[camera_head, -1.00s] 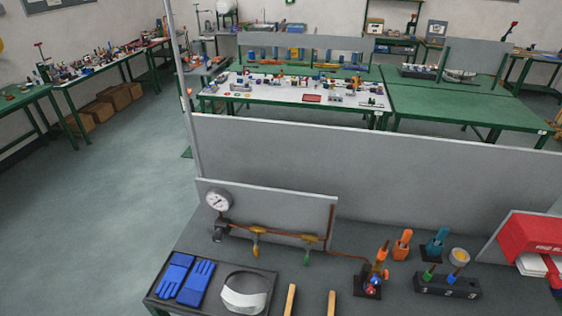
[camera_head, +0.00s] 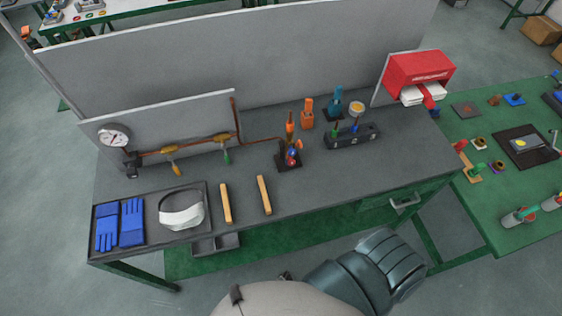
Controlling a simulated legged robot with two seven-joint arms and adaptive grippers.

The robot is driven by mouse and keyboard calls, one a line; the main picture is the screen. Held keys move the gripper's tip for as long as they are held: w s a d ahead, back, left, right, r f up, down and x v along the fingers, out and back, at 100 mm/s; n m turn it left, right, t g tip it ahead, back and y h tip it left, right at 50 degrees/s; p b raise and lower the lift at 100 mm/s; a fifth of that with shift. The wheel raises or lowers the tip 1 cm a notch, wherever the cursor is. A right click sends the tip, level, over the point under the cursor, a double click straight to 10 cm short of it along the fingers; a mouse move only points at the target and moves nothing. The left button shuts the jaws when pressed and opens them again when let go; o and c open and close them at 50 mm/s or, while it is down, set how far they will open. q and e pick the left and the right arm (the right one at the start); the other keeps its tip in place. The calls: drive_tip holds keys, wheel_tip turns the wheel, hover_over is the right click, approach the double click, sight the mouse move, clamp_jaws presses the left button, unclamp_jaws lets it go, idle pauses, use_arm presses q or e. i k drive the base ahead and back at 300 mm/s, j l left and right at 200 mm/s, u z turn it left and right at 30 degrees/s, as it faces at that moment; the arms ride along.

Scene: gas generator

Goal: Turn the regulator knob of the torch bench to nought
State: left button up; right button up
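The torch bench (camera_head: 300,187) stands in front of me with a dark grey top. At its left, a round white-faced gauge (camera_head: 115,138) is fixed to an upright grey panel (camera_head: 190,122). A dark regulator body with its knob (camera_head: 131,163) sits just below the gauge; the knob's setting is too small to read. A copper pipe (camera_head: 190,143) runs right from it, past a yellow-handled valve (camera_head: 172,162) and a green-handled valve (camera_head: 226,154), to the torch stand (camera_head: 288,158). No gripper fingers show. Parts of my own body fill the bottom middle, away from the regulator.
A tray (camera_head: 152,238) with blue gloves (camera_head: 132,222) and a white-banded visor (camera_head: 182,212) lies front left. Two wooden-coloured sticks (camera_head: 265,195) lie to its right. A red box (camera_head: 418,72) stands back right. A green table (camera_head: 480,215) adjoins on the right.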

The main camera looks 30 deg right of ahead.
sight(131, 173)
drive_tip(key=k+j+z, duration=0.15)
drive_tip(key=j+z, duration=0.2)
drive_tip(key=k+j+z, duration=0.15)
drive_tip(key=j+z, duration=0.15)
drive_tip(key=k+j+z, duration=0.2)
drive_tip(key=z, duration=0.15)
